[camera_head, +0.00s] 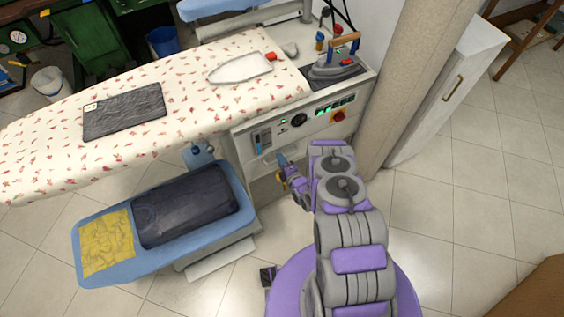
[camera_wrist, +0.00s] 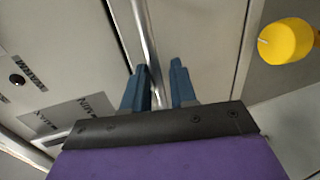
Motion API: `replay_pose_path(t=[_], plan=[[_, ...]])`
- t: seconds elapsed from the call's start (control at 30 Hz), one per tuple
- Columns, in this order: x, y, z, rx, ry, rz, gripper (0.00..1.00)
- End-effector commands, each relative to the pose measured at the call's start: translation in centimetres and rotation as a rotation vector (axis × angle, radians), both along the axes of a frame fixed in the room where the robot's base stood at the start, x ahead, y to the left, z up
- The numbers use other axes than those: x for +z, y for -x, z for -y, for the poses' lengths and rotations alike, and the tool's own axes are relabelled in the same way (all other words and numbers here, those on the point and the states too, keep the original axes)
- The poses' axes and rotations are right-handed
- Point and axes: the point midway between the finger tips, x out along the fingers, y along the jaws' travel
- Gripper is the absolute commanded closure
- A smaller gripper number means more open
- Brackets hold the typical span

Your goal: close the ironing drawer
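The ironing station has a grey control cabinet (camera_head: 303,122) below its board. My gripper (camera_head: 283,161) is at the front of this cabinet, below the control panel. In the wrist view, my gripper's two blue fingers (camera_wrist: 159,84) stand apart, with a metal bar handle (camera_wrist: 147,38) running between them. Gaps show beside the bar, and I see no firm clamp on it. The bar lies in front of a pale flat panel (camera_wrist: 193,38), which looks like the drawer front. My arm hides much of the cabinet front in the head view, so how far the drawer stands out cannot be told.
A yellow knob (camera_wrist: 286,41) sticks out right of the panel. A low blue tray (camera_head: 120,270) holds dark and yellow cloths. A white cabinet (camera_head: 450,90) stands right; floor there is clear.

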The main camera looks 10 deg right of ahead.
Motion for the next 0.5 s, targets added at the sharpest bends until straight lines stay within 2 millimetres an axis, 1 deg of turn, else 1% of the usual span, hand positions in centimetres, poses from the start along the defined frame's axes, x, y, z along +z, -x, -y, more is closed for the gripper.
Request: replay_pose_path(t=[0.03, 0.1, 0.37, 0.5], plan=[[0.1, 0.0, 0.0, 0.0, 0.0, 0.001, 0.68], [0.1, 0.0, 0.0, 0.0, -0.001, 0.002, 0.62], [0.2, 0.1, 0.1, -0.001, -0.001, 0.003, 0.62], [0.5, 1.1, 0.4, 0.0, -0.001, 0.002, 0.62]])
